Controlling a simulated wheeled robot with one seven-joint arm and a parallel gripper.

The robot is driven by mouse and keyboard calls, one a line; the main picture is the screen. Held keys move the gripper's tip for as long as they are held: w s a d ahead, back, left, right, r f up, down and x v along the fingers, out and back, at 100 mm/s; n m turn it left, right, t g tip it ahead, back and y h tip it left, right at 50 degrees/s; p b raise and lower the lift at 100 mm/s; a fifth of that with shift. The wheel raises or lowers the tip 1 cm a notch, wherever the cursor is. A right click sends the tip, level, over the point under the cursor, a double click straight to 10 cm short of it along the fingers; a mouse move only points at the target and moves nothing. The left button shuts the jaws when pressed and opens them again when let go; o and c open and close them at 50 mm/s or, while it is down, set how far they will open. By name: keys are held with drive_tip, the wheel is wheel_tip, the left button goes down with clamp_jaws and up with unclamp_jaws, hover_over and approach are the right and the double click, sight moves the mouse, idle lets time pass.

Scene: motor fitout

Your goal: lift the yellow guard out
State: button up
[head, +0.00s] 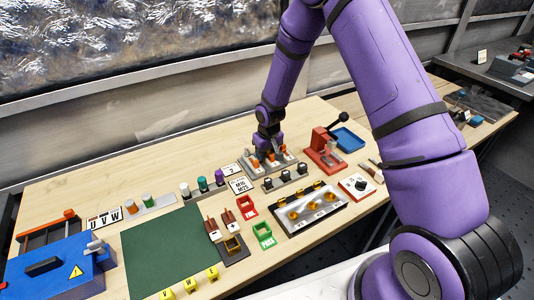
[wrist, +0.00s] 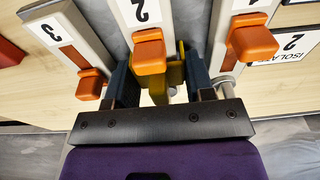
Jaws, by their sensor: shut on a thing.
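In the wrist view the yellow guard (wrist: 174,76) sits between the two dark fingers of my gripper (wrist: 160,84), partly hidden behind the orange handle (wrist: 149,55) of the lever marked 2. My gripper is shut on the guard; its contact with each finger is partly hidden. The guard is right at the end of lever 2. In the head view my gripper (head: 268,150) is low over the grey lever unit (head: 258,174) towards the back of the bench, and I cannot make out the guard there.
Lever 3's orange handle (wrist: 90,84) is close left of the fingers and another orange handle (wrist: 254,44) is close right. A red press (head: 324,150) and blue tray (head: 347,139) stand right of the unit. The green mat (head: 165,250) is clear.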

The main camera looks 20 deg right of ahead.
wheel_tip(320, 180, up, 10)
drive_tip(key=shift+r, duration=0.1)
idle(0.4)
drive_tip(key=shift+a, duration=0.1)
